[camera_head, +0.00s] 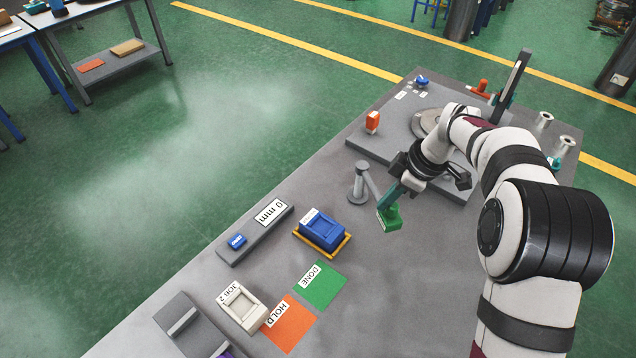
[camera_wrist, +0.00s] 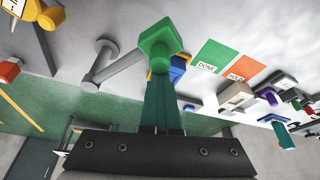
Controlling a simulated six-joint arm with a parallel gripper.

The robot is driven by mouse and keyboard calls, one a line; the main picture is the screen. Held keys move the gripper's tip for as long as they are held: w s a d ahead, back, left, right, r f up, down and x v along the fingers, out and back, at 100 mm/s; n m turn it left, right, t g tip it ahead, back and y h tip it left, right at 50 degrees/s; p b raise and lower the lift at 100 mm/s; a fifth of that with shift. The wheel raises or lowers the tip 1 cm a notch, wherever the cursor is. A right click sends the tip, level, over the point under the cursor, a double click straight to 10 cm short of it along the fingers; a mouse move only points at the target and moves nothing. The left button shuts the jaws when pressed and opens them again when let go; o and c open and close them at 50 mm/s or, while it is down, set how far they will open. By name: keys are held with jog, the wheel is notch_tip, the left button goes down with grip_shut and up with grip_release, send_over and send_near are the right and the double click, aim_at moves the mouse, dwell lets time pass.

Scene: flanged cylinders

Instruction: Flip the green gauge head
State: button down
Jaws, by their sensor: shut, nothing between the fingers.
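The green gauge head (camera_head: 389,217) is a small block at the end of a grey arm that comes off a grey post (camera_head: 360,186) near the front of the raised plate. The fingers hide part of the head.
A blue block on a yellow tray (camera_head: 323,262), a 0 mm bar (camera_head: 255,233), a green DONE mat (camera_head: 320,284), an orange HOLD mat (camera_head: 290,326) and a white fixture (camera_head: 241,306) lie front-left. An orange block (camera_head: 372,121) and flanged cylinders (camera_head: 564,146) stand farther back.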

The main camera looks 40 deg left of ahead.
jog(key=shift+w+d, duration=0.25)
jog(key=shift+d, duration=0.05)
jog(key=s+a, duration=0.2)
jog(key=a, duration=0.2)
jog(key=v, duration=1)
jog(key=shift+a, duration=0.2)
jog(key=shift+w+d, duration=0.1)
jog(key=s+d+r+m, duration=0.2)
jog(key=s+d+m, duration=0.2)
jog(key=d+m, duration=0.25)
jog(key=s+d+r+m, duration=0.2)
jog(key=s+d+m, duration=0.3)
jog(key=d, duration=0.3)
jog(key=s+d+f+m+h, duration=0.1)
jog(key=s+d+f+m, duration=0.2)
jog(key=s+d+m, duration=0.2)
jog(key=s+d+f+m+t+h, duration=0.1)
jog(key=s+d+f+m, duration=0.2)
jog(key=s+m, duration=0.7)
jog(key=s+d, duration=0.2)
jog(key=s, duration=0.2)
jog(key=shift+d, duration=0.4)
